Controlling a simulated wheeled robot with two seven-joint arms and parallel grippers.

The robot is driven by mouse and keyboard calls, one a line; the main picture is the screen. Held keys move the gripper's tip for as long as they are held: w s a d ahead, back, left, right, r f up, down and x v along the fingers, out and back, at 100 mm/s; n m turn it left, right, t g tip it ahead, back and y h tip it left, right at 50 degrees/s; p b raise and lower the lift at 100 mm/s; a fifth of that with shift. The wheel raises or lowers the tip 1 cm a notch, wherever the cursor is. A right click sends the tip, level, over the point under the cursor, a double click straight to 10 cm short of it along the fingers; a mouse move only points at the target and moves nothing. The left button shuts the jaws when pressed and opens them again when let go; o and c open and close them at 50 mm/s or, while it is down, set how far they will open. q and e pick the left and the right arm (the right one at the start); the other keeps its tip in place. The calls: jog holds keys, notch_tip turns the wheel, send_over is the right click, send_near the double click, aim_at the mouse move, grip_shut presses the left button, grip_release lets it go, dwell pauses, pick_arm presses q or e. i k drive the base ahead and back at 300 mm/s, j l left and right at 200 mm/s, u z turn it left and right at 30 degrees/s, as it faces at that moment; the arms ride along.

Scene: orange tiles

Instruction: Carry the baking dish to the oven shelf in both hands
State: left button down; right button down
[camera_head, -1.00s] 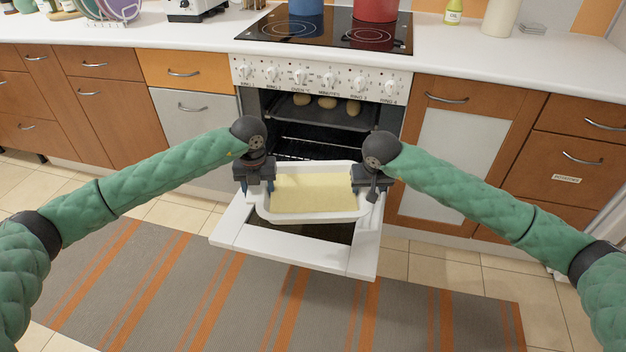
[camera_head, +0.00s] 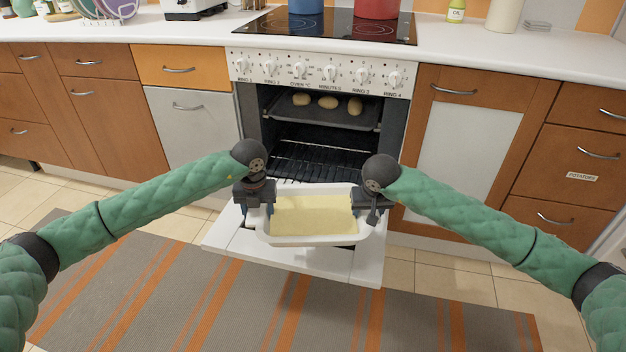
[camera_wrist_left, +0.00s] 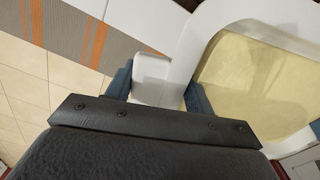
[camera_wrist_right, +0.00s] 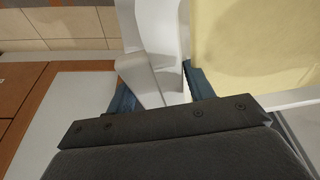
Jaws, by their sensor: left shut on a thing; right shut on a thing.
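The white baking dish (camera_head: 312,239) with a pale yellow filling hangs between my two grippers, over the lowered oven door (camera_head: 232,243). My left gripper (camera_head: 268,208) is shut on the dish's left handle; the left wrist view shows its fingers either side of the white handle (camera_wrist_left: 152,80). My right gripper (camera_head: 360,212) is shut on the right handle, which also shows in the right wrist view (camera_wrist_right: 150,72). The dish looks about level. The open oven has a bare wire oven shelf (camera_head: 310,165) low inside, behind the dish.
A dark tray (camera_head: 322,112) with several bread rolls sits higher in the oven. A blue pot (camera_head: 306,5) and a red pot (camera_head: 377,8) stand on the hob above. Drawers and cupboards flank the oven. A striped rug (camera_head: 190,300) lies in front.

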aim_at(313, 174)
jog(key=i, duration=1)
